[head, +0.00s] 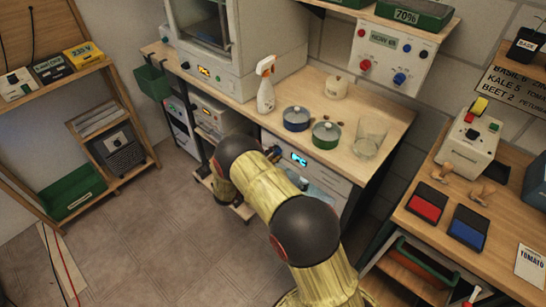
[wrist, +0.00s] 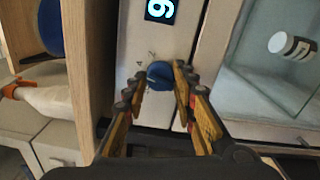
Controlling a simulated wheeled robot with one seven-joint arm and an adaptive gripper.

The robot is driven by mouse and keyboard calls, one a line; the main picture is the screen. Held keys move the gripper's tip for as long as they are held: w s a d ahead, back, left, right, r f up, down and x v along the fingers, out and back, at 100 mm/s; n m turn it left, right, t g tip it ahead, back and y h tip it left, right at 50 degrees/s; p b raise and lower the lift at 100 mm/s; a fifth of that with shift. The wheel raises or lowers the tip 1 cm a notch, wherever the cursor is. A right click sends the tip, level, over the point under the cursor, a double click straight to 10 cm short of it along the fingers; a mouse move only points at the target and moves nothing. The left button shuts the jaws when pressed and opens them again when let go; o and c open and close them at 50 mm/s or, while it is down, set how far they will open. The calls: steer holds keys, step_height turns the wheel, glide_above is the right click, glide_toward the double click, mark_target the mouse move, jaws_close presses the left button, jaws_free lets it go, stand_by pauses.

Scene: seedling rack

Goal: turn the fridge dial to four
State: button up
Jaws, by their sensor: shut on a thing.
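The blue fridge dial (wrist: 160,75) is in the upper middle of the wrist view, on a pale panel with small printed marks beside it. My gripper (wrist: 159,73) is shut on the dial, one finger on each side. The lit display (wrist: 160,10) above it shows a glowing digit, turned sideways. In the head view, the fridge (head: 325,182) is under the wooden bench, with its lit display (head: 299,159) showing. The dial is hidden there behind my arm, and its pointer position cannot be told.

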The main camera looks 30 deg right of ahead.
steer(key=shift+f+m, duration=0.1)
steer(key=shift+m, duration=0.2)
stand_by(0.4)
steer(key=o, duration=1)
steer(key=shift+o, duration=0.8)
steer(key=shift+a, duration=0.1)
steer(key=v, duration=1.1)
steer(key=shift+s+a, duration=0.15)
steer(key=shift+a, duration=0.25)
